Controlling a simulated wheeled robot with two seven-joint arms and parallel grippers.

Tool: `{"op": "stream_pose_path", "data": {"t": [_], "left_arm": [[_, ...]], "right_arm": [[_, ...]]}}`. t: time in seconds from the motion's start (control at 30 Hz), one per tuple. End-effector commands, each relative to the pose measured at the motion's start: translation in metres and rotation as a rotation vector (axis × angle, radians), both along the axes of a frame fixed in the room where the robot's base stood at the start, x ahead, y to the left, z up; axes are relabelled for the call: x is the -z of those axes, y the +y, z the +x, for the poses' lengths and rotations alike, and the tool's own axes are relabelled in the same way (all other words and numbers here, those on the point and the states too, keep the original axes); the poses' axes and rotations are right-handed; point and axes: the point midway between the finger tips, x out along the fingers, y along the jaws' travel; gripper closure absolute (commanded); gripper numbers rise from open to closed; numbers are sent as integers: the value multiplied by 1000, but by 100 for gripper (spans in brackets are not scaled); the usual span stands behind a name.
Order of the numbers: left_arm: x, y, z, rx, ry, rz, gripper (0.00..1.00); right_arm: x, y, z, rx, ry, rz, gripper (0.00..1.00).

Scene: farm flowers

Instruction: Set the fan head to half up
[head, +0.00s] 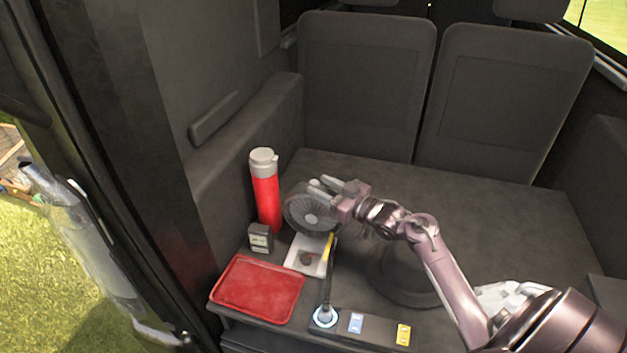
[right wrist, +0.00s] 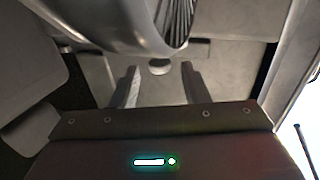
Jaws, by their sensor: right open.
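The fan head (head: 308,214) is a round, dark grey disc with a grille, low on the dark surface beside the red bottle. My right gripper (head: 325,186) is open at the fan head's upper right edge. In the right wrist view, the fan's rounded shell and grille (right wrist: 178,22) fill the top, beyond my two parted fingers (right wrist: 160,86). Nothing is between the fingertips; whether they touch the fan is unclear. My left gripper is not in view.
A red bottle with a grey cap (head: 265,190) stands close left of the fan. A small dark box (head: 260,237) and a red tray (head: 258,289) lie nearby. A lamp-like stick (head: 329,270) rises in front, near a blue-and-yellow-marked strip (head: 372,329). The seat (head: 500,215) at right is clear.

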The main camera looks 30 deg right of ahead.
Motion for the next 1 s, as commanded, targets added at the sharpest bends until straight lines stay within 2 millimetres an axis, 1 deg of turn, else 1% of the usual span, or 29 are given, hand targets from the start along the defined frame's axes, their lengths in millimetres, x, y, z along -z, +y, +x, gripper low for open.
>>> {"op": "stream_pose_path", "data": {"t": [0.03, 0.1, 0.17, 0.2, 0.3, 0.37, 0.43, 0.53, 0.83, 0.87, 1.0], "left_arm": [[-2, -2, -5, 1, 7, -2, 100], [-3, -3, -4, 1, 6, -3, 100], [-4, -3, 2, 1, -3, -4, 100], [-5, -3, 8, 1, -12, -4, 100], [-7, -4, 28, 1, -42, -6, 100], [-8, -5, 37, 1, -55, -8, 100], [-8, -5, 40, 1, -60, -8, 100], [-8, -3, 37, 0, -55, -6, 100], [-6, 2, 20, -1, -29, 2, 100], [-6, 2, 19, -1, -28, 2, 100], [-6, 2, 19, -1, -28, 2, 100]], "right_arm": [[-2, 2, 8, 0, -2, 1, 59], [-2, 5, 16, 1, -2, 1, 59], [-1, 6, 21, 1, -1, 1, 59], [-1, 8, 23, 1, -1, 0, 59], [0, 9, 27, 1, -1, -2, 59], [0, 9, 27, 1, 0, -2, 59], [0, 9, 27, 1, 0, -2, 59], [0, 9, 27, 1, 0, -2, 59], [0, 9, 27, 1, 0, -2, 98], [0, 9, 27, 1, 0, -2, 100], [0, 9, 27, 1, 0, -2, 100]]}}
